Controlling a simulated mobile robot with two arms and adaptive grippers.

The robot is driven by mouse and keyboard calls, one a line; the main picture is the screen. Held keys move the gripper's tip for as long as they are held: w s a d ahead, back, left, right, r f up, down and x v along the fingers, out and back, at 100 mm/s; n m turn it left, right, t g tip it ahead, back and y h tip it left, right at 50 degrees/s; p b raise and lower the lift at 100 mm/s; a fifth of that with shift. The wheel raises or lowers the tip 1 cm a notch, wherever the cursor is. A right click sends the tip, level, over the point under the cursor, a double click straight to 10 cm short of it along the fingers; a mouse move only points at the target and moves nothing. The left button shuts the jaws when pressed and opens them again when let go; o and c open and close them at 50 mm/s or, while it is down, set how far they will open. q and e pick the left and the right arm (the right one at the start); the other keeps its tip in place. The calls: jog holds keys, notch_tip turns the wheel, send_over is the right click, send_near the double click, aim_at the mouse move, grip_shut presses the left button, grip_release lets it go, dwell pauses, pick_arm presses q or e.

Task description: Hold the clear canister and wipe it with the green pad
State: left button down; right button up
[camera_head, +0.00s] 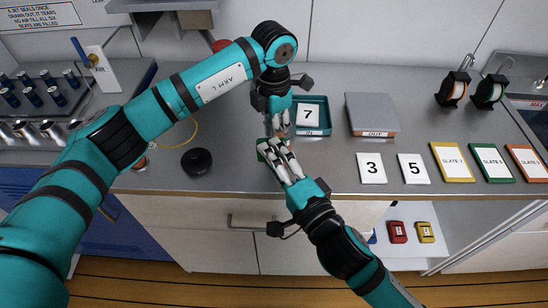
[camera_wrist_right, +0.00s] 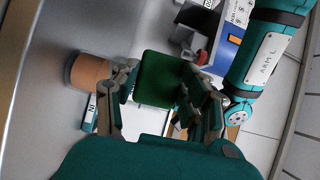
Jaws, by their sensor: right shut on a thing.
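My right gripper (camera_head: 272,154) comes up from the bottom right in the head view, its pale fingers shut on the green pad (camera_wrist_right: 160,80). The pad's flat face shows between the fingertips in the right wrist view; in the head view the fingers cover most of it. My left gripper (camera_head: 279,128) points down just above the pad and close to the right fingers. Its fingertips overlap the right gripper, so I cannot tell its opening. An orange-brown cylinder (camera_wrist_right: 90,72) shows beside the pad in the right wrist view.
Behind the grippers stands a teal tray (camera_head: 325,130) with a card marked 7. Right of it are a grey block (camera_head: 371,113), number cards and coloured slates. A black puck (camera_head: 196,162) lies to the left. The counter's front edge is just below the grippers.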

jog(key=shift+w, duration=1)
jog(key=d, duration=0.3)
jog(key=shift+d, duration=0.3)
jog(key=shift+w+a, duration=0.15)
jog(key=shift+a, duration=1.75)
jog(key=shift+s+d, duration=0.15)
jog(key=shift+s, duration=2.9)
